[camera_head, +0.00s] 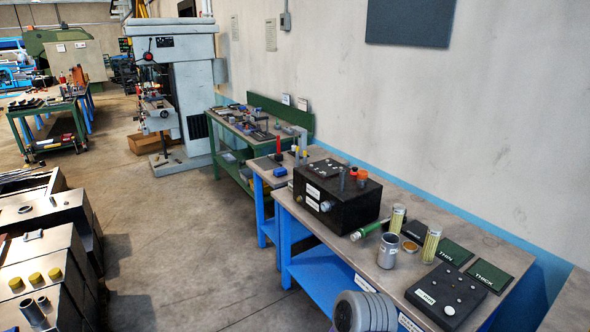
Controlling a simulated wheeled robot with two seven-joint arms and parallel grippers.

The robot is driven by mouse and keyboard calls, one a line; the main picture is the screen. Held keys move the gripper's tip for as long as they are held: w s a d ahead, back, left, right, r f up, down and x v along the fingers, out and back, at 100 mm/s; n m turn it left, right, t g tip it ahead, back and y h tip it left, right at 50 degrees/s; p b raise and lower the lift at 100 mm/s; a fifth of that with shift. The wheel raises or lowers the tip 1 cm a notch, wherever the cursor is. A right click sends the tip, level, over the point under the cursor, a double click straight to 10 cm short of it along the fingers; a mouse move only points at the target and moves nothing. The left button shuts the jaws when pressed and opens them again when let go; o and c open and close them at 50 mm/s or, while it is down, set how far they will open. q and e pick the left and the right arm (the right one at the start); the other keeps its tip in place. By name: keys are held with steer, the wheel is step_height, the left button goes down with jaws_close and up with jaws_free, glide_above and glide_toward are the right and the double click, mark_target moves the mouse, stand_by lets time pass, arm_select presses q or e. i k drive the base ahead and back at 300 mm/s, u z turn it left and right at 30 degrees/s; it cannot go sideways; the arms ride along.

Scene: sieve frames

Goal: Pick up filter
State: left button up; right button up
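No thing carries a readable filter label. Two upright yellowish cylinders with pale ends stand on the blue-legged bench, one farther back (398,218) and one nearer (431,243); they look like possible filters. A small round orange-brown disc (410,246) lies between them. A grey metal cup (388,251) stands left of the disc. A green tube with a pale end (370,229) lies beside the black box. Neither of my grippers is in view. A grey ribbed rounded part at the bottom edge may be one of my arm links.
A black box with knobs (330,197) fills the bench's left part. Green pads marked THIN (453,252) and THICK (487,274) lie at the right, near a dark block with round studs (447,295). The wall runs behind the bench. Open floor (200,240) lies left.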

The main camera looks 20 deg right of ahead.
mark_target(434, 230)
steer(key=z, duration=0.9)
steer(key=i, duration=1.6)
steer(key=z, duration=0.7)
